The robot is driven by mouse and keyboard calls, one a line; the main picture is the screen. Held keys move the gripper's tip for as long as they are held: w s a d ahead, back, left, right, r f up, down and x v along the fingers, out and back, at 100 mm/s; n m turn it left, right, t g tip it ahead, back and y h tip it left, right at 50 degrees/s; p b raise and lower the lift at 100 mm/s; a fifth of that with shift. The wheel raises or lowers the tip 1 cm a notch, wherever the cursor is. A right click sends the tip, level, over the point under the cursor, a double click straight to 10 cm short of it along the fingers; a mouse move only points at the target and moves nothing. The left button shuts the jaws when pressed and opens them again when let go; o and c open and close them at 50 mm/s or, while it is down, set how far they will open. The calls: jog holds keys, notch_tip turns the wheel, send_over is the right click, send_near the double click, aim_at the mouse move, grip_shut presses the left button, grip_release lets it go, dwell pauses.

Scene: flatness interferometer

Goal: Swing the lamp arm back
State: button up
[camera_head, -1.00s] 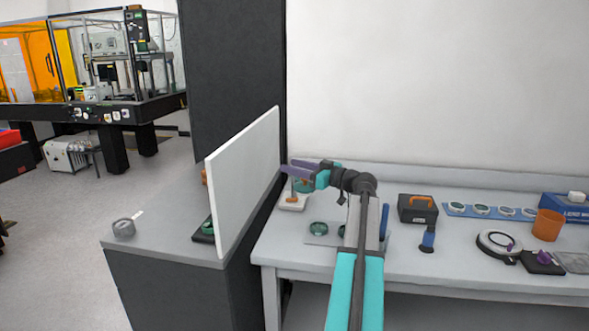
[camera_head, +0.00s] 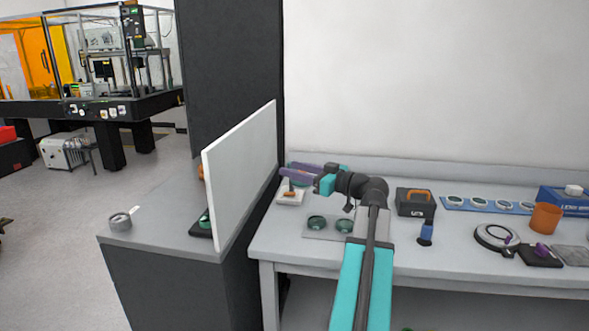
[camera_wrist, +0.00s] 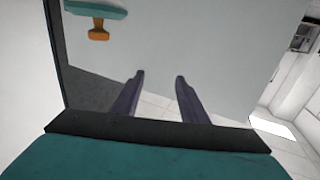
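No part can be named the lamp arm with certainty. My gripper (camera_head: 292,173) reaches over the back left of the bench, beside the white upright panel (camera_head: 240,175). In the wrist view its two purple fingers (camera_wrist: 160,76) are apart with nothing between them. That view also shows a teal bar (camera_wrist: 97,9) with an orange knob (camera_wrist: 98,31) at the upper left, apart from the fingers. A small white base with an orange block (camera_head: 289,194) stands just below my gripper in the head view. My gripper partly hides what is behind it.
Two green round pieces (camera_head: 317,222) lie on a grey plate in front of my gripper. A dark case (camera_head: 415,208), a blue strip of discs (camera_head: 485,204), a ring on a stand (camera_head: 497,238) and an orange cup (camera_head: 546,218) stand to the right. A grey roll (camera_head: 120,222) lies on the left cabinet.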

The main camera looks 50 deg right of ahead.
jog(key=shift+s+a+r, duration=0.15)
jog(key=shift+s+a, duration=1.05)
jog(key=shift+s, duration=0.1)
